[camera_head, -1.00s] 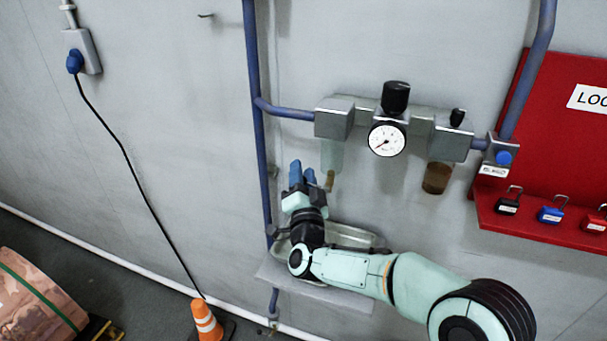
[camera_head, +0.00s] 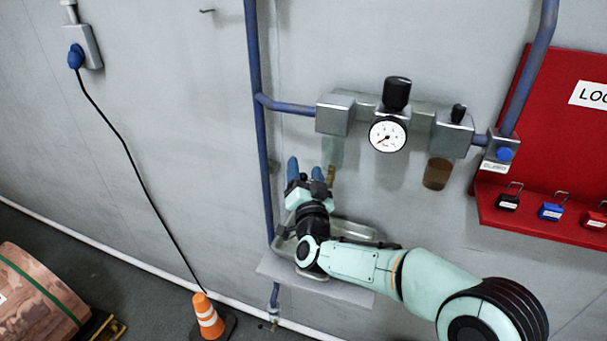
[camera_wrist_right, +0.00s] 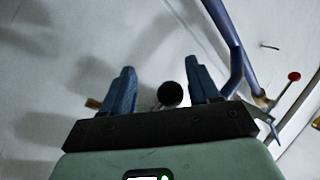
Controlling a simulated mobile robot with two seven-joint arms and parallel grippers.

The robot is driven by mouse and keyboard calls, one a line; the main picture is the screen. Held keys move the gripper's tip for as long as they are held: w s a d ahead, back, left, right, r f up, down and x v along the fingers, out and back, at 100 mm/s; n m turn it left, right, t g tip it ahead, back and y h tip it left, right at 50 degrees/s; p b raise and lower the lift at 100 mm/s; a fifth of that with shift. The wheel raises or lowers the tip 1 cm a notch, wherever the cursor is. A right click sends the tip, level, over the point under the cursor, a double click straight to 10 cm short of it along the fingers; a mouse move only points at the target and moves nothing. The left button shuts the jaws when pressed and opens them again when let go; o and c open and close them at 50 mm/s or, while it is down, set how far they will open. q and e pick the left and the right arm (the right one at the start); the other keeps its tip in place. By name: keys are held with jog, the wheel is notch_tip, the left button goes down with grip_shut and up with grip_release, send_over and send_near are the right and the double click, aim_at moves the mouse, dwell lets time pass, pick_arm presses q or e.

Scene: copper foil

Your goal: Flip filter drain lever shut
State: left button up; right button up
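The filter is the left unit of the air-treatment assembly, with a metal head (camera_head: 335,114) and a pale, see-through bowl (camera_head: 332,151). A small brass drain piece (camera_head: 331,175) hangs below the bowl; I cannot tell its lever position. My right gripper (camera_head: 305,170) is just left of the brass piece, with its blue fingers pointing up. In the right wrist view the fingers (camera_wrist_right: 163,88) are apart, with a dark round part (camera_wrist_right: 170,94) showing between them, beyond the tips. A brass bit (camera_wrist_right: 93,103) shows left of the left finger, partly hidden by it. My left gripper is out of view.
A gauge (camera_head: 387,135) and a brown bowl (camera_head: 437,174) sit right of the filter. A blue pipe (camera_head: 258,150) runs down at left. A metal tray (camera_head: 355,231) on a shelf lies behind my arm. A red-knobbed part (camera_wrist_right: 294,76) shows in the wrist view.

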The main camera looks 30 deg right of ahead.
jog(key=shift+a+f, duration=0.1)
jog(key=shift+f, duration=0.05)
jog(key=shift+s+a, duration=0.1)
jog(key=shift+s+a+f, duration=0.15)
jog(key=shift+s, duration=0.15)
jog(key=b+v, duration=0.2)
jog(key=v, duration=1)
jog(key=shift+s, duration=0.2)
